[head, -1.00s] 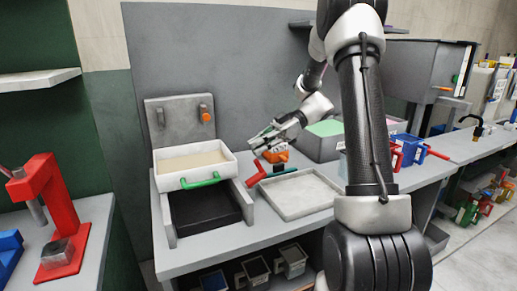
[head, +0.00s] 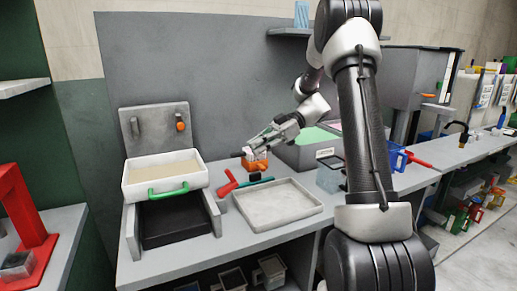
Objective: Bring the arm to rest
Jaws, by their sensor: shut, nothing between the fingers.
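My gripper (head: 252,147) shows in the head view at the end of my arm, above the bench. Its fingers are shut and hold nothing. It points left and hangs in front of the grey back wall. An orange object (head: 256,164) sits just below it on the bench. I cannot tell whether the two touch. My arm rises from the lower right and bends over at the top.
A white tray (head: 277,222) lies on the bench, with a red-handled tool (head: 228,184) behind it. A white box with a green handle (head: 165,193) stands at left. A grey bin with green contents (head: 308,136) is at right. A red press (head: 26,215) stands far left.

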